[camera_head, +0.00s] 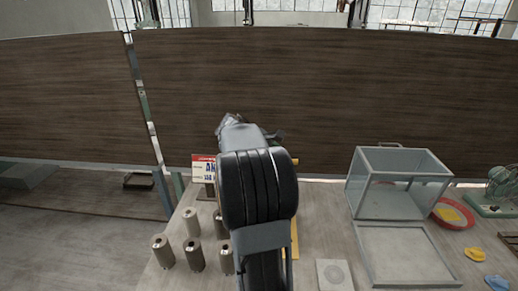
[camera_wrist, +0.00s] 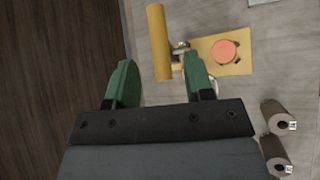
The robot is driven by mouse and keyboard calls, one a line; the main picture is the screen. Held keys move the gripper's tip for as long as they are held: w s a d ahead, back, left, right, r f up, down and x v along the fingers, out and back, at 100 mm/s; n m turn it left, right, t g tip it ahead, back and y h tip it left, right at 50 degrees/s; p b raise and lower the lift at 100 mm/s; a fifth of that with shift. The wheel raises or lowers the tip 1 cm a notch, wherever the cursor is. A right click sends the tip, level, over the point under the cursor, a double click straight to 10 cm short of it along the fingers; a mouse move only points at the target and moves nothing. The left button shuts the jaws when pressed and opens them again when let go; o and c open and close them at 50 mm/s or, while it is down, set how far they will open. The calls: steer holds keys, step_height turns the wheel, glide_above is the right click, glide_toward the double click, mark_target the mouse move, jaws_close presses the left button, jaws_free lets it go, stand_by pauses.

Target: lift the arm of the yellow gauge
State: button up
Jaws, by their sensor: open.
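The yellow gauge shows in the wrist view as a flat yellow base plate (camera_wrist: 240,66) with an orange-red disc (camera_wrist: 223,52) on it. A yellow bar (camera_wrist: 158,42), apparently its arm, lies beside the plate at a small metal joint (camera_wrist: 180,50). My gripper (camera_wrist: 161,75) is open, with its two green fingers apart. The bar's lower end appears between the fingertips; I cannot tell whether either finger touches it. In the head view my arm hides most of the gauge; only a yellow strip (camera_head: 294,240) of it shows.
Several metal cylinders (camera_head: 194,252) stand left of my arm; two cylinders (camera_wrist: 281,117) show at the wrist view's right. A clear box (camera_head: 400,180), a pale tray (camera_head: 405,255) and a red dish (camera_head: 455,214) are on the right. A dark wooden panel (camera_head: 330,95) stands behind.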

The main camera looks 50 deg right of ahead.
steer(key=b+v, duration=0.1)
steer(key=v, duration=0.8)
stand_by(0.4)
steer(key=w+a+f+m+t+y, duration=0.2)
steer(key=a+f+m+t+y, duration=0.15)
steer(key=a+f, duration=0.35)
steer(key=s+a+f+m+t+y+b, duration=0.1)
steer(key=s+a+f+t+y, duration=0.1)
steer(key=a, duration=1)
steer(key=s+a+f+m+t+y+b, duration=0.1)
steer(key=s+a+f+t+y, duration=0.2)
steer(key=a, duration=0.9)
steer(key=s+f+t, duration=0.1)
steer(key=s+f, duration=0.1)
steer(key=s, duration=0.1)
steer(key=shift+s+a, duration=0.2)
steer(key=shift+a, duration=0.15)
steer(key=shift+f+t, duration=0.1)
steer(key=shift+t, duration=0.15)
